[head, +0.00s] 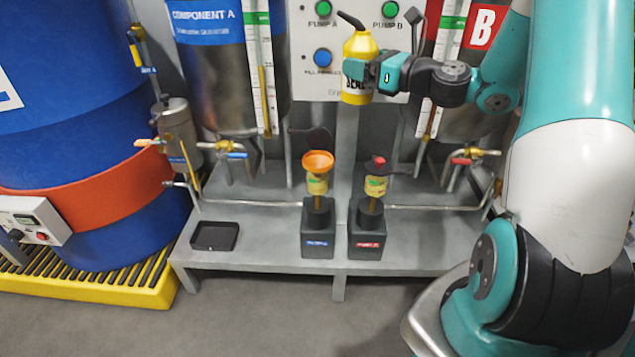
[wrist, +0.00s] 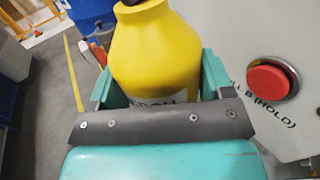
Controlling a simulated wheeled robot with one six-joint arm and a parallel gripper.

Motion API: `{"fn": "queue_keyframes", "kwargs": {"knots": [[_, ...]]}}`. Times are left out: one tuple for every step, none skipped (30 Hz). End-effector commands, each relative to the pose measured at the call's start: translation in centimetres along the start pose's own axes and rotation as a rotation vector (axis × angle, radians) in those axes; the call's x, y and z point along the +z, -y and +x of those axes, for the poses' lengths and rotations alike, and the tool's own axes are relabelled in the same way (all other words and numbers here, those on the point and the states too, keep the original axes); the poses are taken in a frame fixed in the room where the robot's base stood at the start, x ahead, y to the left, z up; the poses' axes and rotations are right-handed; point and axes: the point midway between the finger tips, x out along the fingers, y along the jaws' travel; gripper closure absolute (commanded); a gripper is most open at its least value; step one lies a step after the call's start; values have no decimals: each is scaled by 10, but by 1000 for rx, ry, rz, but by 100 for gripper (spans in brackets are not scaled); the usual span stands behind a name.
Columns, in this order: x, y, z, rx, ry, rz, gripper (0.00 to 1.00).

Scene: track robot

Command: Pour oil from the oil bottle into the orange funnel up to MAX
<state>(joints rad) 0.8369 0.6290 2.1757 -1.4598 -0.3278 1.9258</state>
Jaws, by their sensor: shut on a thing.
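The oil bottle is yellow with a dark slanted spout (head: 360,48) and stands about upright in the air. My gripper (head: 362,76) is shut around its lower body, in front of the control panel. In the wrist view the yellow bottle (wrist: 155,55) fills the space between the jaws (wrist: 155,92); its top is cut off. The orange funnel (head: 318,160) sits on a small yellowish cup above the left pump, well below the bottle and a little to its left. The level in the cup and any MAX mark are too small to read.
A second cup with a red cap (head: 377,165) stands on the right pump (head: 367,232). Pipes and valves flank both. A black tray (head: 215,236) lies on the grey bench (head: 270,258). A red button (wrist: 270,80) is close right of the bottle in the wrist view.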

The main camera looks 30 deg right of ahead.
Motion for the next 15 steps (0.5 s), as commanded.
{"fn": "queue_keyframes", "kwargs": {"knots": [[-26,5,-5,-11,2,-2,65],[-34,8,-8,-17,2,-3,65],[-43,11,-11,-24,2,-3,65],[-50,14,-14,-29,2,-3,65],[-58,16,-17,-35,2,-4,65],[-67,19,-20,-41,1,-4,65],[-74,21,-23,-46,1,-3,65],[-81,24,-25,-52,1,-3,65],[-90,27,-29,-59,0,-3,65],[-96,29,-31,-64,0,-3,65],[-101,31,-34,-68,0,-3,65],[-108,33,-36,-74,0,-3,65],[-112,35,-38,-78,-1,-3,65],[-116,36,-40,-81,-1,-3,65],[-121,38,-42,-84,-1,-3,65]]}}
